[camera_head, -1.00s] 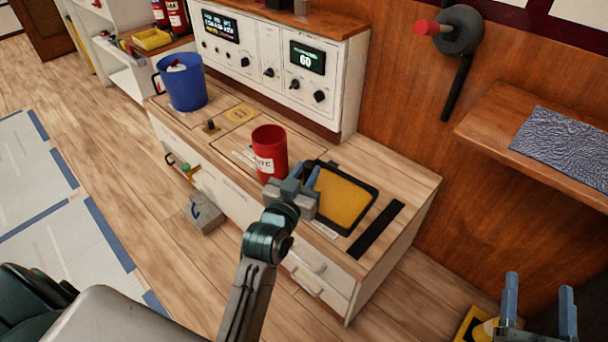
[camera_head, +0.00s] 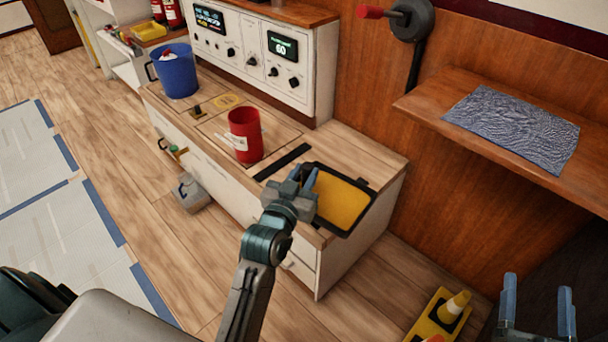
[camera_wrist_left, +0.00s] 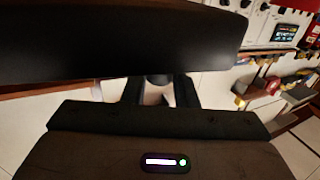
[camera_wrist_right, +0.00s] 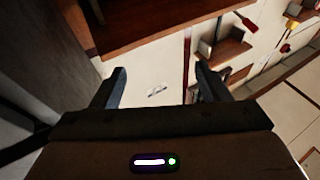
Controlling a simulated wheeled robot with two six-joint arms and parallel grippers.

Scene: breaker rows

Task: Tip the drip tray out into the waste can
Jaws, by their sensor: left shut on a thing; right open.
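The drip tray (camera_head: 349,178) is a shallow black tray with a flat amber-yellow inside. My left gripper (camera_head: 305,181) is shut on its left edge, over the right end of the counter. Whether the tray touches the counter is hard to tell. In the left wrist view the tray (camera_wrist_left: 120,45) is the large dark shape across the top. The red waste can (camera_head: 245,137), with a partly readable white label, stands upright on the counter left of the tray, apart from it. My right gripper (camera_head: 538,292) is open and empty at the lower right, away from the counter.
A black strip (camera_head: 283,161) lies between can and tray. A blue bucket (camera_head: 178,73) stands at the counter's far left. A control panel (camera_head: 262,60) backs the counter. A wooden shelf (camera_head: 425,105) juts out at right. A yellow floor piece (camera_head: 430,320) lies below.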

